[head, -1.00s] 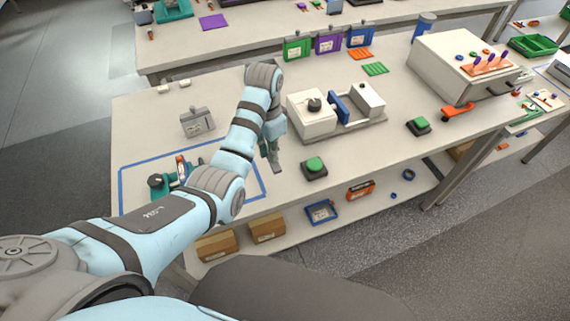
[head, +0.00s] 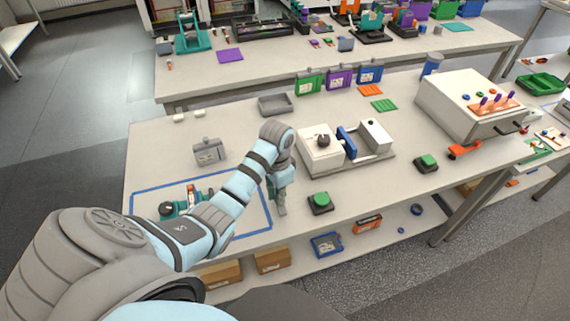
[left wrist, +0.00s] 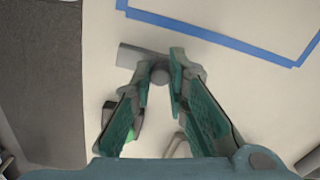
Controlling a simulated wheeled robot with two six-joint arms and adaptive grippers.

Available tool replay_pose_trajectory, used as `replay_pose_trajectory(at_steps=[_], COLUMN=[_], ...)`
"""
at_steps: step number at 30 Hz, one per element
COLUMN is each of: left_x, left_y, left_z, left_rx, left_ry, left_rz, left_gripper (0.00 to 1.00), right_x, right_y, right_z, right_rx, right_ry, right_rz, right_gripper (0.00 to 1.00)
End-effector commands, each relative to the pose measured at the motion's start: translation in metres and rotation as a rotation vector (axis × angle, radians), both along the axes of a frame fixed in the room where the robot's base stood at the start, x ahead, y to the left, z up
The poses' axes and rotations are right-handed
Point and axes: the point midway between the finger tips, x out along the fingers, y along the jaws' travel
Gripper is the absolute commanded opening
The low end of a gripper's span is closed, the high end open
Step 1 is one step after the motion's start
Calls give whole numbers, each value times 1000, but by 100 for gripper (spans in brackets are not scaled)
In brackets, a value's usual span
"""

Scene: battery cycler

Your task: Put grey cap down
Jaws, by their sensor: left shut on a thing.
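My left gripper (head: 281,208) points down over the near part of the bench, between the blue tape outline and a green push button. In the left wrist view its fingertips (left wrist: 161,70) are shut on a small grey piece, which I take to be the grey cap (left wrist: 160,73). A wider grey bar-like shape (left wrist: 136,56) shows right behind the fingertips; I cannot tell whether it is part of the cap. In the head view the cap cannot be made out clearly at the fingertips. My right gripper is not in view.
The green button (head: 320,199) stands close right of the gripper. Left are the blue tape outline (head: 160,185) with a teal fixture (head: 172,210) and a grey labelled box (head: 209,153). Behind are a grey tray (head: 262,105) and a white device (head: 318,157).

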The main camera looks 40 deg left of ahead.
Motion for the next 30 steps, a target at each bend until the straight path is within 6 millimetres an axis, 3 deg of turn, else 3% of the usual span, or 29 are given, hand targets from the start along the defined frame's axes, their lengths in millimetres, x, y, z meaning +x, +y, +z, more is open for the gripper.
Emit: replay_pose_trajectory(at_steps=[4,14,15,18,30], left_x=[-4,-3,-3,-3,-3], left_y=[5,5,5,5,5], left_z=[-24,-28,-28,-27,-23], left_rx=[0,0,0,0,0], left_ry=[2,-1,-1,-1,-1], left_rz=[11,11,11,11,10], left_gripper=[0,0,19,35,35], right_x=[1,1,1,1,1], right_y=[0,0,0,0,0], right_z=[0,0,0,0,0], right_rx=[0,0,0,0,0], right_ry=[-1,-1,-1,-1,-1], right_rz=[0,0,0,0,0], right_gripper=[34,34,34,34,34])
